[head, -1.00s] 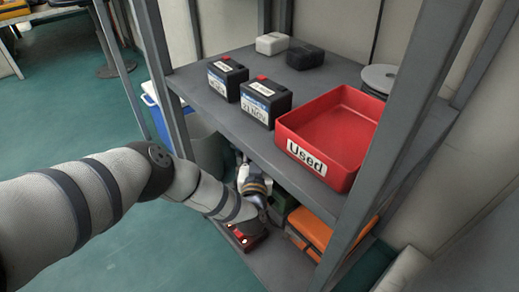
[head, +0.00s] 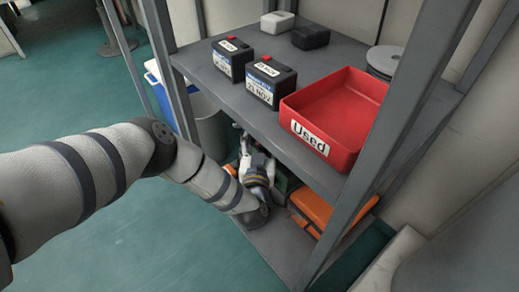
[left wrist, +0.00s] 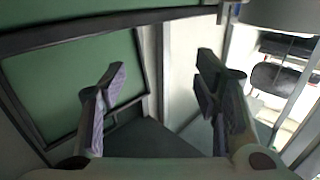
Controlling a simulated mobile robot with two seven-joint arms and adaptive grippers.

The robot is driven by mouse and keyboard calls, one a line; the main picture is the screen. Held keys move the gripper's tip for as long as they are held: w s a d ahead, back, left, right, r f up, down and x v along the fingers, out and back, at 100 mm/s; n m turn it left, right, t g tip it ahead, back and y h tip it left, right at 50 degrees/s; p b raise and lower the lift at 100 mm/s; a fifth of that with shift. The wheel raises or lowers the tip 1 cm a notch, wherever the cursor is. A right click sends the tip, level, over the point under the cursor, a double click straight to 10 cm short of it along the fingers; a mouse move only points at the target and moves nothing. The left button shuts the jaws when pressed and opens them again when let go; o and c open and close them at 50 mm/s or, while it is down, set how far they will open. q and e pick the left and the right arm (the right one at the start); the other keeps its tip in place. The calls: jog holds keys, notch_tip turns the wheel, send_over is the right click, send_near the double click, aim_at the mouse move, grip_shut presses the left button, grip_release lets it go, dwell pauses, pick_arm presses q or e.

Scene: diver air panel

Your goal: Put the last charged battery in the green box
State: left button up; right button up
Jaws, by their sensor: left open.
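Two black batteries with red caps and white labels stand upright on the upper shelf in the head view: one at the left (head: 231,60), one nearer the red tray (head: 268,82). My left gripper (head: 249,160) is at the lower shelf level, below them, partly hidden by the upper shelf edge. In the left wrist view, its fingers (left wrist: 162,88) are spread open with nothing between them. A dark green thing (head: 283,183), mostly hidden, sits behind the gripper; I cannot tell whether it is the green box. My right gripper is not in view.
A red tray labelled "Used" (head: 352,108) looks empty on the upper shelf. A white block (head: 277,24) and a black block (head: 310,37) lie behind the batteries. An orange case (head: 322,211) lies on the lower shelf. Grey posts (head: 157,55) frame the shelves.

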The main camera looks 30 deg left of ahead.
pick_arm(q)
jog(key=p+v, duration=0.2)
jog(key=v, duration=0.6)
jog(key=shift+p, duration=0.35)
jog(key=shift+r, duration=0.1)
